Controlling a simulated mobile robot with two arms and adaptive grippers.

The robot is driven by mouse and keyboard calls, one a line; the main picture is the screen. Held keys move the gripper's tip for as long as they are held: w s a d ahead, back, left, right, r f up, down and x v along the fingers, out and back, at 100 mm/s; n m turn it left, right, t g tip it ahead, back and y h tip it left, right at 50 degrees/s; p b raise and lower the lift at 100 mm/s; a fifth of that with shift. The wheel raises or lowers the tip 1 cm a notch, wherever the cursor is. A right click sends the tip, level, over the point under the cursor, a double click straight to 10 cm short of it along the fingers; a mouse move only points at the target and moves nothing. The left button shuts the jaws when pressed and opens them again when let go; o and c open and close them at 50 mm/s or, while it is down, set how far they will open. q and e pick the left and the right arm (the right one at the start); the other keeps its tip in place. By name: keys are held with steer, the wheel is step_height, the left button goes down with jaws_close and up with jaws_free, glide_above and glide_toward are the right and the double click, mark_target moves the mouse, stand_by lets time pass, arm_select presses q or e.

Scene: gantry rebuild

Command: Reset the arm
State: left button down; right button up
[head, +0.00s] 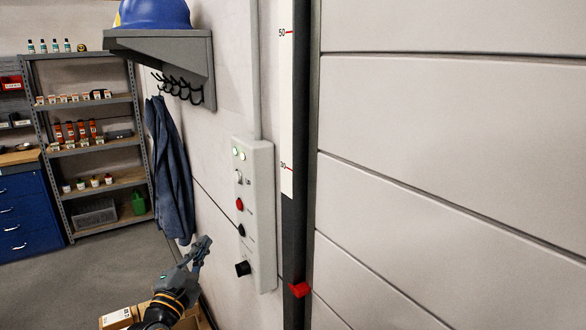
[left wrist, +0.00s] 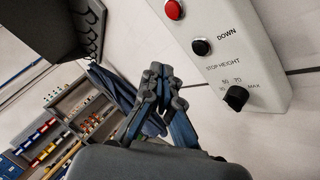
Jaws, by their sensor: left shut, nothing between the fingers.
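My left gripper (head: 204,243) is low in the head view, left of the grey control box (head: 258,215) on the wall. It is shut and empty, and apart from the box. In the left wrist view the closed fingers (left wrist: 157,75) point up, and the box (left wrist: 255,60) is to their upper right. The box has a red button (head: 239,204), a black button (left wrist: 201,46) by the word DOWN, and a black STOP HEIGHT knob (left wrist: 236,97). My right gripper is not in view.
A vertical scale (head: 287,110) with a red marker (head: 299,289) runs beside the box. A shelf with a blue helmet (head: 154,13) and hooks juts out above a hanging blue coat (head: 170,170). Cardboard boxes (head: 117,318) are below my arm. Storage shelves (head: 95,145) stand farther left.

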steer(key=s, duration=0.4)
arm_select(q)
steer(key=s+f+m+g+y+b, duration=0.1)
steer(key=s+f+m+g, duration=0.25)
steer(key=f, duration=1.25)
steer(key=s+f+m+g+y+b, duration=0.1)
steer(key=s+f+m+g+b, duration=0.3)
steer(key=f, duration=1.2)
steer(key=s+f+m+g+y+p, duration=0.1)
steer(key=s+f+m+g, duration=0.3)
steer(key=f, duration=1.1)
steer(key=s+a+f+m+g+b, duration=0.15)
steer(key=s+f+m, duration=0.35)
steer(key=s+f, duration=1.45)
steer(key=s+f+m+g+b, duration=0.1)
steer(key=s+f+m+g, duration=0.2)
steer(key=s, duration=1.1)
steer(key=s+f+m+g+y+b, duration=0.1)
steer(key=s+f+m+g, duration=0.2)
steer(key=s, duration=1.1)
step_height(320, 180, down, 4)
steer(key=shift+a+f+m, duration=0.1)
steer(key=shift+a+m, duration=0.35)
steer(key=shift+m, duration=0.6)
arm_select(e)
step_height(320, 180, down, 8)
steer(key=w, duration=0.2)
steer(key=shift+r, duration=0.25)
